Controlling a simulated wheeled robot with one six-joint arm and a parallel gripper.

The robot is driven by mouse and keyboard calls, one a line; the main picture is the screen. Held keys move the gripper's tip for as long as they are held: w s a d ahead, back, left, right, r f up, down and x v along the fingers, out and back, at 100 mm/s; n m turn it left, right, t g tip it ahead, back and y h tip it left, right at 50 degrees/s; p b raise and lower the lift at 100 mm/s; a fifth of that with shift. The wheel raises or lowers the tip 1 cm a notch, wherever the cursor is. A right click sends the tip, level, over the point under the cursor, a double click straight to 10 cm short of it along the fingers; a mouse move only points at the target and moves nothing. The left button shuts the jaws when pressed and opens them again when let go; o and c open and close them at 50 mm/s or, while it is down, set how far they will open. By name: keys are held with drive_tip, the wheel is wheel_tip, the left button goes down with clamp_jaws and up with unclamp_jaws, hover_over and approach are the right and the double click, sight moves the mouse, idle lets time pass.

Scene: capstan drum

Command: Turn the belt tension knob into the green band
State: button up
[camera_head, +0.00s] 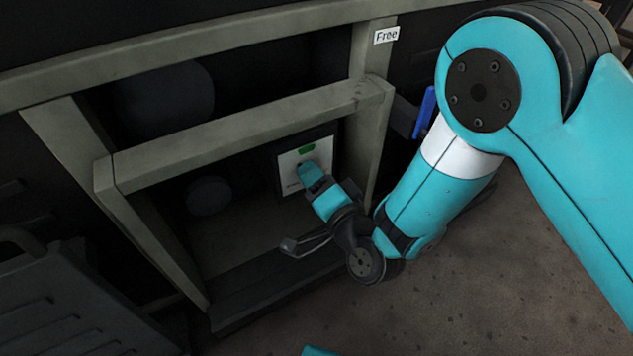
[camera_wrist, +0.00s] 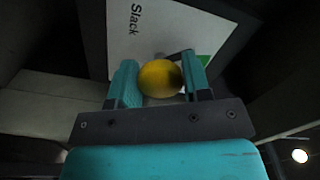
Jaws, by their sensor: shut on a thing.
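The belt tension knob (camera_wrist: 160,78) is yellow and round and shows in the wrist view between my gripper's two fingers. My gripper (camera_wrist: 161,84) is shut on it, one finger on each side. Behind the knob is a white dial plate (camera_wrist: 170,30) with the word "Slack" at its upper left. Part of the green band (camera_wrist: 205,60) shows beside the right finger. In the head view the plate (camera_head: 290,163) sits inside the frame with the green band (camera_head: 306,149) near its top. There my gripper (camera_head: 308,172) covers the knob.
A grey-beige frame surrounds the opening, with a crossbar (camera_head: 240,130) above the plate and a post (camera_head: 366,140) to its right. A "Free" label (camera_head: 386,35) is on the upper right. A blue handle (camera_head: 425,112) stands right of the post. Dark round shapes lie inside.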

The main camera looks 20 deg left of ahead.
drive_tip(key=m+b, duration=0.2)
drive_tip(key=m, duration=0.2)
drive_tip(key=shift+w+m, duration=0.1)
drive_tip(key=shift+m, duration=0.2)
drive_tip(key=shift+r+m+b, duration=0.1)
drive_tip(key=shift+m+b, duration=0.55)
drive_tip(key=shift+m, duration=0.85)
drive_tip(key=o, duration=0.9)
